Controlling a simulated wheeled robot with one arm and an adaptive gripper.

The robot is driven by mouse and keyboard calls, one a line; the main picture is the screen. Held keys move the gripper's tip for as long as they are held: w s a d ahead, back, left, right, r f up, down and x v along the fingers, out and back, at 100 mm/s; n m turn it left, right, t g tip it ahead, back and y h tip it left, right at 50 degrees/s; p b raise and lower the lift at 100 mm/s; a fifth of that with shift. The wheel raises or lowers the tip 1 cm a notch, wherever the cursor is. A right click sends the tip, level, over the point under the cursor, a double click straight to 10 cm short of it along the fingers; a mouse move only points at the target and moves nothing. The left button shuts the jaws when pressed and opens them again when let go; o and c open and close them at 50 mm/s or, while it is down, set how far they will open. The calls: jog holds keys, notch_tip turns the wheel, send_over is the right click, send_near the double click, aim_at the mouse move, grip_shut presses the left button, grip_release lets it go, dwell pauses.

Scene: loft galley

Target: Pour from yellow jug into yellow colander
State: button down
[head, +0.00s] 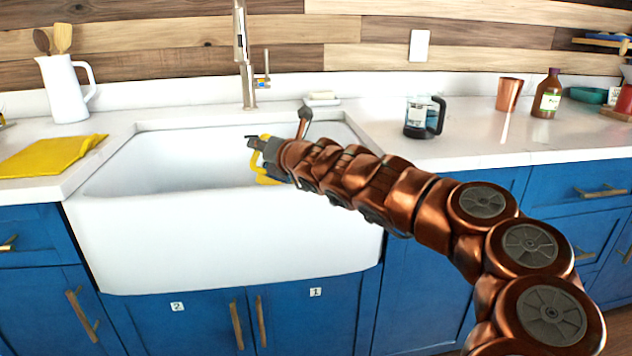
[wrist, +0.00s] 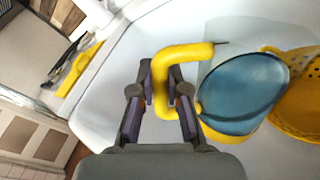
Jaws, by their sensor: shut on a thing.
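The yellow jug shows in the wrist view by its thick yellow handle (wrist: 165,78) and a blue oval surface (wrist: 243,92) beside it, with a see-through pale wall around it. My gripper (wrist: 164,100) is shut on the handle, one finger on each side. The yellow colander (wrist: 297,108), with small holes, is at the right edge of the wrist view, partly behind the jug and cut off by the frame. In the head view, my gripper (head: 262,149) is over the sink with a bit of the yellow jug (head: 266,178) showing. The colander is hidden there.
The white sink (head: 215,235) surrounds the work, with a tall tap (head: 246,75) behind. A yellow cloth (head: 50,155) and a white pitcher (head: 64,90) are on the left counter.

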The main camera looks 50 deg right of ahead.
jog(key=shift+d+f+m+p, duration=0.1)
jog(key=shift+d+m+p, duration=0.35)
jog(key=shift+p, duration=0.2)
jog(key=shift+w+d+f+m+p, duration=0.15)
jog(key=shift+d+m+p, duration=0.15)
jog(key=shift+p, duration=0.3)
jog(key=shift+s+d+f+m+p, duration=0.15)
jog(key=shift+d+p, duration=0.15)
jog(key=shift+p, duration=0.3)
jog(key=shift+w+d+r+m+y+p, duration=0.1)
jog(key=shift+d+m+y+p, duration=0.2)
jog(key=shift+p, duration=0.75)
jog(key=shift+d+m+p, duration=0.3)
jog(key=shift+m+p, duration=0.2)
jog(key=shift+p, duration=0.85)
jog(key=shift+d+f+m+g+y+p, duration=0.3)
jog(key=shift+d+f+m+p, duration=0.5)
jog(key=shift+p, duration=1.25)
jog(key=shift+d+r+m+p, duration=0.1)
jog(key=shift+d+m+p, duration=0.7)
jog(key=shift+p, duration=1.85)
